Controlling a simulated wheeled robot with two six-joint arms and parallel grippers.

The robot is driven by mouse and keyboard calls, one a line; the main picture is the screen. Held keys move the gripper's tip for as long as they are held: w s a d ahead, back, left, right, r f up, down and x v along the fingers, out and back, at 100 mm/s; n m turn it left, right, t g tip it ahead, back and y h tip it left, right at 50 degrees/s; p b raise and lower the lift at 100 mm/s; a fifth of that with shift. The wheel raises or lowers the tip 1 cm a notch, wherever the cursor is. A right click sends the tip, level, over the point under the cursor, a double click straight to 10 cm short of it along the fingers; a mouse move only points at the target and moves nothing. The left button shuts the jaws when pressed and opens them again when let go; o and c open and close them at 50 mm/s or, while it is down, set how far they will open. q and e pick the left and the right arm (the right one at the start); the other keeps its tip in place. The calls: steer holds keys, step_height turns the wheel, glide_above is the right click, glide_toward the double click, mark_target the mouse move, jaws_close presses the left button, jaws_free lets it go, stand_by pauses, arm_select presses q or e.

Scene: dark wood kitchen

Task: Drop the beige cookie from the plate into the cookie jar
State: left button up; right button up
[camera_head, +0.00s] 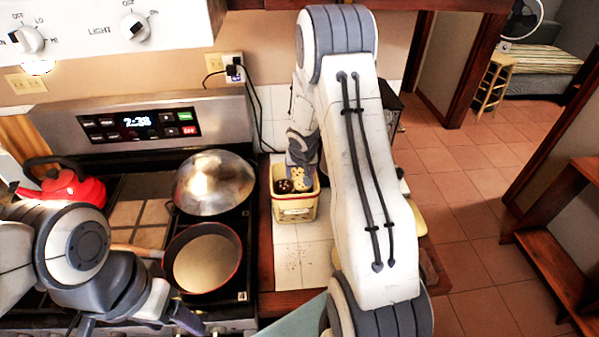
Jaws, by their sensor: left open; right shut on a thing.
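The cookie jar (296,209), a cream square container with a reddish rim, stands open on the white tiled counter right of the stove. A beige cookie with dark spots (299,179) shows at the jar's mouth, just below my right gripper (300,162). The gripper is shut on this cookie; its fingertips are partly hidden by my arm. A dark brown cookie (283,186) is inside the jar, to the left of the beige one. My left gripper (138,325) is open and empty at the bottom edge, over the stove front. I cannot make out the plate; my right arm covers much of the counter.
The stove holds a domed metal lid (214,183), a pan with a pale inside (203,262) and a red kettle (62,188). White tile (302,262) in front of the jar is clear. Cables hang from the wall outlet behind it.

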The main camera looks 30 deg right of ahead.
steer(key=shift+a, duration=0.1)
steer(key=o, duration=1.3)
steer(key=shift+r, duration=0.15)
steer(key=p+v, duration=0.4)
steer(key=v, duration=0.6)
steer(key=shift+r, duration=0.15)
